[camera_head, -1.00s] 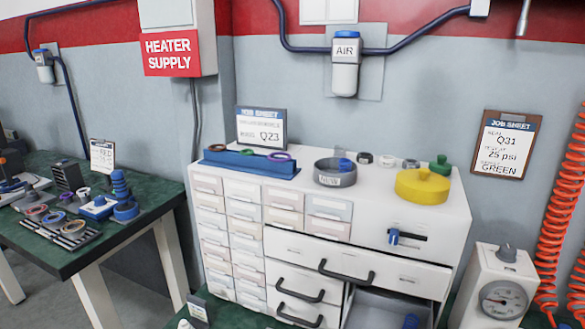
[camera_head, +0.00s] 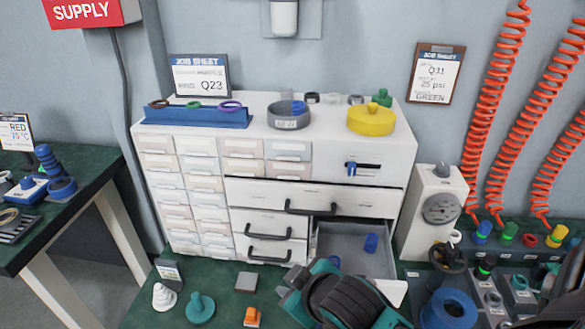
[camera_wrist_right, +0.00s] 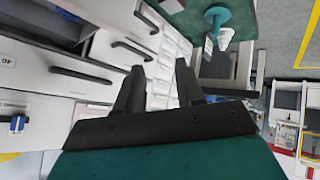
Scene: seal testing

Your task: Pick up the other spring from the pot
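The grey round pot (camera_head: 289,121) stands on top of the white drawer cabinet, right of the blue rack. A blue spring (camera_head: 297,106) shows inside it, partly hidden by the rim. Another blue piece, which looks like a spring (camera_head: 371,243), lies in the open lower drawer (camera_head: 340,262). My right gripper (camera_wrist_right: 156,78) is open and empty in the right wrist view, with the cabinet's drawer fronts behind its fingers. A teal and black part of my arm shows at the bottom of the head view; its fingertips are not seen there. My left gripper is not in view.
A yellow lidded pot (camera_head: 371,121), a green piece (camera_head: 382,97) and small rings stand right of the grey pot. A blue rack (camera_head: 197,117) with rings is on its left. The open drawer juts out below. A white gauge box (camera_head: 433,212) stands to the right.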

